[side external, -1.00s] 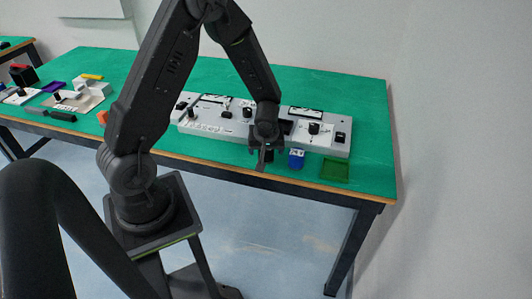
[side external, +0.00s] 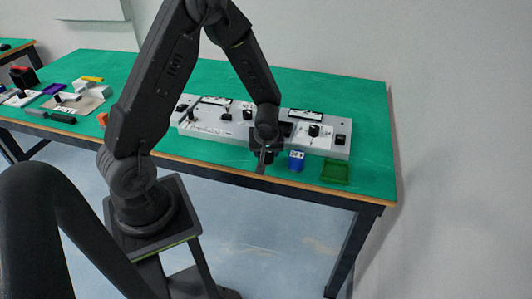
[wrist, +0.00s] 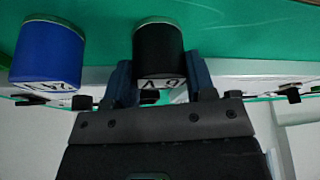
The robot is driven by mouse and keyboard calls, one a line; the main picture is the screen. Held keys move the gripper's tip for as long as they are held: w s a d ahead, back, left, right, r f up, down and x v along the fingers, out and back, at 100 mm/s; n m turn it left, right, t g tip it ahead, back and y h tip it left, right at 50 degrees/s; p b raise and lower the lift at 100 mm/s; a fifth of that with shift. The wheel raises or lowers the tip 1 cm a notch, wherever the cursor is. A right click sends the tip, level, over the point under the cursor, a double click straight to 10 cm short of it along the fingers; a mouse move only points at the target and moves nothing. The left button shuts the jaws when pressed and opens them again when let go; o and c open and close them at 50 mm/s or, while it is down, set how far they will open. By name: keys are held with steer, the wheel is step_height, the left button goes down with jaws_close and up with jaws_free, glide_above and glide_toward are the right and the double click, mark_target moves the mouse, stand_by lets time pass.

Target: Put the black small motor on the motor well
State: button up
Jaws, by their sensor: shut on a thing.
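The black small motor (wrist: 158,48) is a short black cylinder with a white label reading like "6 V". In the wrist view it sits between the two fingers of my gripper (wrist: 160,76), which are shut on it. In the side view my gripper (side external: 265,153) is low over the front edge of the table, in front of the grey conveyor unit, and largely hides the motor. A dark square recess (side external: 287,128) shows in the unit just behind my gripper; I cannot tell for certain that it is the motor well.
A blue motor (side external: 296,162), labelled "24V" in the wrist view (wrist: 48,52), stands just right of my gripper. A green tray (side external: 335,172) lies further right. The grey unit (side external: 225,134) with knobs stands behind. Several small parts lie at the left. The green table's back is clear.

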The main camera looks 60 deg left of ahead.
steer(key=shift+r, duration=0.15)
steer(key=shift+r, duration=0.55)
step_height(320, 180, up, 2)
steer(key=shift+r, duration=0.25)
steer(key=s+a+r, duration=0.7)
steer(key=s, duration=0.1)
steer(key=w+a+r+m+t+h, duration=0.1)
steer(key=w+a+r+m, duration=0.3)
steer(key=w+a, duration=0.45)
steer(key=shift+m, duration=0.3)
steer(key=w+d+f, duration=0.2)
steer(key=w, duration=0.1)
steer(key=w+d+f, duration=0.2)
steer(key=w+d, duration=0.1)
steer(key=w+d+f, duration=0.2)
steer(key=w+f, duration=0.1)
steer(key=w, duration=0.1)
steer(key=shift+d, duration=0.3)
steer(key=shift+t, duration=0.3)
steer(key=shift+f, duration=2.05)
